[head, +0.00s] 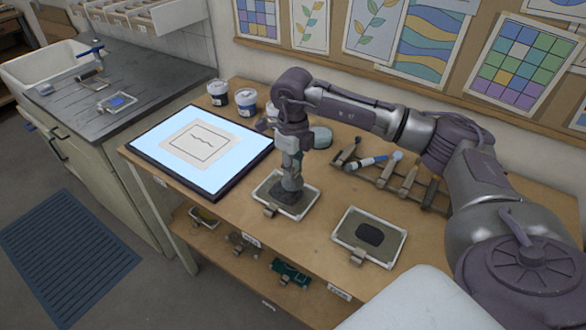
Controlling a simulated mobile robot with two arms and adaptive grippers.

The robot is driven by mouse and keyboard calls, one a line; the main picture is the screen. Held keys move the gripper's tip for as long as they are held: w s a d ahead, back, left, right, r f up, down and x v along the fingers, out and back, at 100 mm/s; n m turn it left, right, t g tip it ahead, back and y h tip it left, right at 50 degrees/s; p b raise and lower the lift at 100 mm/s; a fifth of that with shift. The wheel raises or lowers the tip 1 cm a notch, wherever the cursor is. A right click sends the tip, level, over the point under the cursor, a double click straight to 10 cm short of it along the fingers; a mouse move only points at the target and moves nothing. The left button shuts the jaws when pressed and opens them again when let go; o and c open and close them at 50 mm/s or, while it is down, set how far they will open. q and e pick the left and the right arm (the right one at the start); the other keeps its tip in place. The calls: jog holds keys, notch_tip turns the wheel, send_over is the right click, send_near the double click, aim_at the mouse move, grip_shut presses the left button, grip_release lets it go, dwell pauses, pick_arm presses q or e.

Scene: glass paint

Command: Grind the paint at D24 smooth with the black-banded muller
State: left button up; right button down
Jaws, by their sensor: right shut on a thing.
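My right gripper (292,165) comes down from above, shut on a small greyish muller (291,184). The muller stands upright on dark paint (283,200) on a white-rimmed slab (262,188) at the table's front. The gripper hides the muller's upper part, and I cannot make out a black band. A second white-rimmed slab (399,243) with a dark paint patch (369,234) lies to the right. The labels on the table edge are too small to read, so I cannot tell which slab is D24. My left gripper is not in view.
A lit light panel (145,143) with a drawing lies left of the slab. Paint jars (246,101) and a tool rack (385,182) stand behind. My right arm spans the table's back right. Bare wood lies between the two slabs.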

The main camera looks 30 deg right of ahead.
jog(key=shift+f, duration=0.15)
notch_tip(320, 180, down, 4)
jog(key=b, duration=0.3)
jog(key=shift+w, duration=0.1)
jog(key=shift+r, duration=0.2)
dwell(0.8)
jog(key=shift+f+b, duration=0.25)
jog(key=shift+b, duration=0.15)
jog(key=shift+f, duration=0.3)
dwell(0.5)
jog(key=shift+b, duration=0.3)
